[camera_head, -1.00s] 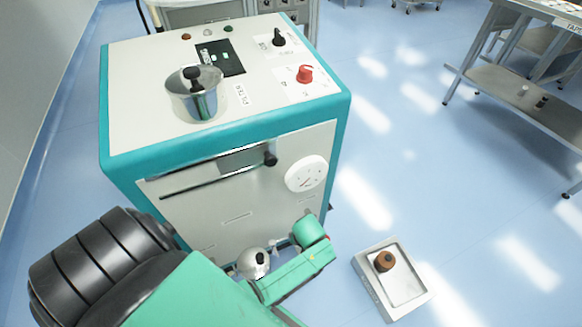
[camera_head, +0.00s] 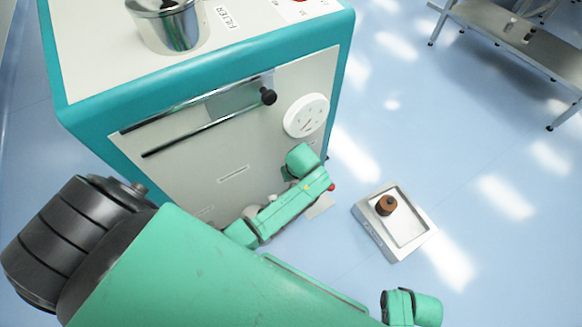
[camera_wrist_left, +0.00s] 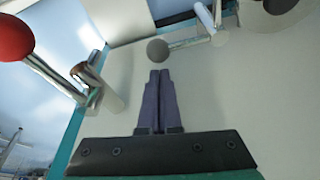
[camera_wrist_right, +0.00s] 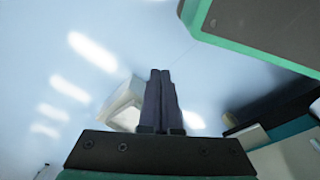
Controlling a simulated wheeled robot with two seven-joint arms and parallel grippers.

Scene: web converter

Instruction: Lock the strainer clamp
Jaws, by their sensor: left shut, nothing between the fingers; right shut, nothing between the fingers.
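A red ball handle (camera_wrist_left: 12,38) on a metal rod shows at the left of the left wrist view, joined to a metal bracket (camera_wrist_left: 90,88) at the machine's edge. I take this for the strainer clamp. The red ball also shows in the head view (camera_head: 330,187), low on the machine, beyond my arm. A dark ball knob (camera_wrist_left: 157,50) on a rod lies just beyond my left gripper (camera_wrist_left: 160,72), which is shut and empty; contact cannot be told. The head view hides that gripper behind my arm. My right gripper (camera_wrist_right: 160,72) is shut and empty above the floor.
The teal-edged machine (camera_head: 210,66) carries a metal pot (camera_head: 172,25) on top. A tray (camera_head: 413,230) with a brown piece lies on the floor right. A metal table (camera_head: 500,38) stands farther right.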

